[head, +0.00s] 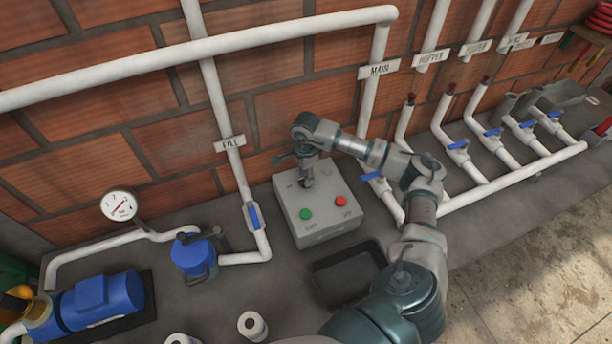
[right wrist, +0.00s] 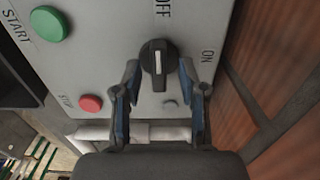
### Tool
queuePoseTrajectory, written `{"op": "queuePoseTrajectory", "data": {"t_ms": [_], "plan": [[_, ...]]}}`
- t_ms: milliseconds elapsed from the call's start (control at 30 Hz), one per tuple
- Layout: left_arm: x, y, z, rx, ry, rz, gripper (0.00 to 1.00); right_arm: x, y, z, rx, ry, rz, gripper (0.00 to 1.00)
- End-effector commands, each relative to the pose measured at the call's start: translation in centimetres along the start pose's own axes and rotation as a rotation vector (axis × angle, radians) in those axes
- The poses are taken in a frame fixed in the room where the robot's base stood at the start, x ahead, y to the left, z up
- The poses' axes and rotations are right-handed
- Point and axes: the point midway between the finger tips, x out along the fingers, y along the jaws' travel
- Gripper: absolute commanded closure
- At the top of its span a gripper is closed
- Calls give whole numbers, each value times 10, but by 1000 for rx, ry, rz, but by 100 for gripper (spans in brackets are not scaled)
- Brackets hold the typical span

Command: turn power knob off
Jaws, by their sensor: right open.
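The power knob (right wrist: 157,62) is black with a white line, on the face of the grey control box (head: 325,232). In the right wrist view its white line runs up and down, in line with the OFF label (right wrist: 163,9); the ON label (right wrist: 208,56) is to the right. My right gripper (right wrist: 160,68) is open, with one finger on each side of the knob; I cannot tell if either touches it. In the head view the right gripper (head: 307,182) is over the back left of the box and largely hides the knob. My left gripper is not in view.
A pipe with a blue valve handle (head: 253,216) stands left of the box. A dark open tray (head: 345,276) lies in front. A brick wall is behind.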

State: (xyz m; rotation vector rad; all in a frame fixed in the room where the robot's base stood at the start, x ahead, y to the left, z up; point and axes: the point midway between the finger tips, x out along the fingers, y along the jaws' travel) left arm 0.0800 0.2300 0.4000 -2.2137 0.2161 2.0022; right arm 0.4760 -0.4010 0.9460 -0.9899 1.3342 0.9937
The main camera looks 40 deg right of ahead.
Motion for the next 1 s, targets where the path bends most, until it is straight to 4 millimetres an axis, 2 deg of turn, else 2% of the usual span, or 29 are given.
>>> {"op": "queuePoseTrajectory", "data": {"t_ms": [300,500,667,1000], "plan": [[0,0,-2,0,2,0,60,-67,-3,0,0,-2,-3,58],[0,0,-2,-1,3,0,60,-99,-3,-1,-1,-3,0,58],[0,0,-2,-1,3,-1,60,-108,-3,-1,-1,-2,2,58],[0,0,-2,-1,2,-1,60,-109,-3,-1,-1,-2,3,58]]}}
